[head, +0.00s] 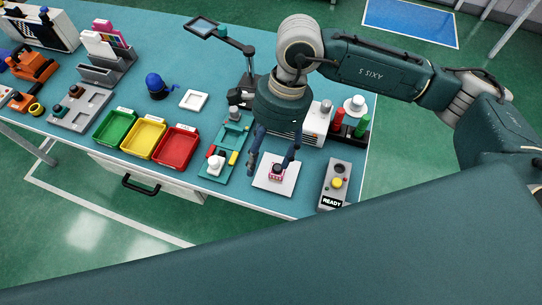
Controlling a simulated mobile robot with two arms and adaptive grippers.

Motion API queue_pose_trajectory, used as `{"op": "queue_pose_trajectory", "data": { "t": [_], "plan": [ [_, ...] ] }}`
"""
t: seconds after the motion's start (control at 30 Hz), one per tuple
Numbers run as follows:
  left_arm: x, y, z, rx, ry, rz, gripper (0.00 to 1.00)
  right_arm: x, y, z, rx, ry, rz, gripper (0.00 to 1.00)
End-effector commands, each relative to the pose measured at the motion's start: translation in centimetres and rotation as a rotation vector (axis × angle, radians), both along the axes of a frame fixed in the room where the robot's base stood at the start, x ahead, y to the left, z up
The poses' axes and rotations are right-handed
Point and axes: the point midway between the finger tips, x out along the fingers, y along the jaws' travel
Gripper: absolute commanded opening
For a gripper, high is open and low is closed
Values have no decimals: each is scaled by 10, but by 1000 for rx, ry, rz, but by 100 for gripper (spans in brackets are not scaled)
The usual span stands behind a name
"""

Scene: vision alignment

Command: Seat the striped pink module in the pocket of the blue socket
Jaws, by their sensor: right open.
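The pink module (276,176), small with a dark top, sits on a white square plate (262,184) near the front edge of the bench. Its stripes are too small to make out clearly. My right gripper (271,167) points down over the plate, open, with one finger left of the module and the other at its upper right. I cannot tell whether a finger touches it. I cannot make out the blue socket for certain; a blue rounded device (156,85) stands farther back on the bench. My left gripper is not in view.
Left of the plate lies a teal tray (240,142) with small parts. Green (113,127), yellow (143,137) and red (174,148) bins stand further left. A grey box with a READY label (334,187) stands right of the plate. Red and green cylinders stand behind it.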

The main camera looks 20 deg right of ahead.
Motion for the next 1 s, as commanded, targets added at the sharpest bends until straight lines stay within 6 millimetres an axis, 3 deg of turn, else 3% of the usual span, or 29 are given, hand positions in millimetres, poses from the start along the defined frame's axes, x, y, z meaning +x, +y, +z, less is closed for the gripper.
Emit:
{"op": "queue_pose_trajectory", "data": {
  "t": [0.1,0.23,0.5,0.67,1.0],
  "plan": [
    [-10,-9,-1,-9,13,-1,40,8,-36,-2,-175,-105,92,63],
    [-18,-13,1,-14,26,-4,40,11,-50,-9,-241,-136,120,63],
    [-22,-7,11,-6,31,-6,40,11,-49,-49,-241,-134,116,63],
    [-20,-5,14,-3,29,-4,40,11,-47,-60,-240,-135,119,63],
    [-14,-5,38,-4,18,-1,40,9,-35,-103,-239,-133,115,63]
  ]
}}
